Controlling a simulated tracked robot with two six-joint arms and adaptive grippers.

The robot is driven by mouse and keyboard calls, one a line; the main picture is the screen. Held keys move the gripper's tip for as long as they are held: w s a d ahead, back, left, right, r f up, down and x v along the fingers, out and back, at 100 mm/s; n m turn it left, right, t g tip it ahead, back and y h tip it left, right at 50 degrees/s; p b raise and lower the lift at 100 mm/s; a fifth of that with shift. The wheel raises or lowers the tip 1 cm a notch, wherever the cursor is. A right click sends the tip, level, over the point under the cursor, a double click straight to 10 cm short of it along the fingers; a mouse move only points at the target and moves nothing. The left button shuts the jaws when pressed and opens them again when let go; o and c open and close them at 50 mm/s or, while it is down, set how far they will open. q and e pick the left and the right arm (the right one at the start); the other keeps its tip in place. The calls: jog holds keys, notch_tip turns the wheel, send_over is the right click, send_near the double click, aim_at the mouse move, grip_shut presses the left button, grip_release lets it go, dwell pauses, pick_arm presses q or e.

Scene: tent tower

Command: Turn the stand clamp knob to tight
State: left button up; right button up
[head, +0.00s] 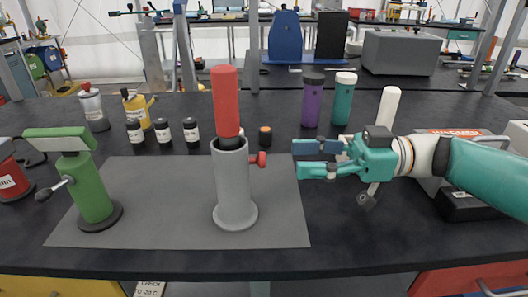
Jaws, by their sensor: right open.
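A grey upright stand (233,185) with a round foot is on the grey mat in the head view. A red cylinder (226,100) stands upright in its top. The small red clamp knob (259,159) sticks out from the right side of the stand, near the top. I cannot tell from this view how tight it is. My right gripper (306,160) comes in from the right, with its teal fingers apart and pointing left at the knob. A gap shows between the fingertips and the knob, and nothing is between the fingers. My left gripper is not in view.
A green device (90,190) with a side lever stands at the mat's left. Several small dark bottles (163,131) are behind the mat (150,215). A purple bottle (312,102) and a teal bottle (343,100) stand behind my right gripper. The mat's right front is clear.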

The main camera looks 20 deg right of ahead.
aim_at(258, 160)
jog(key=x, duration=0.6)
jog(key=shift+a, duration=0.15)
jog(key=shift+f, duration=0.1)
grip_shut()
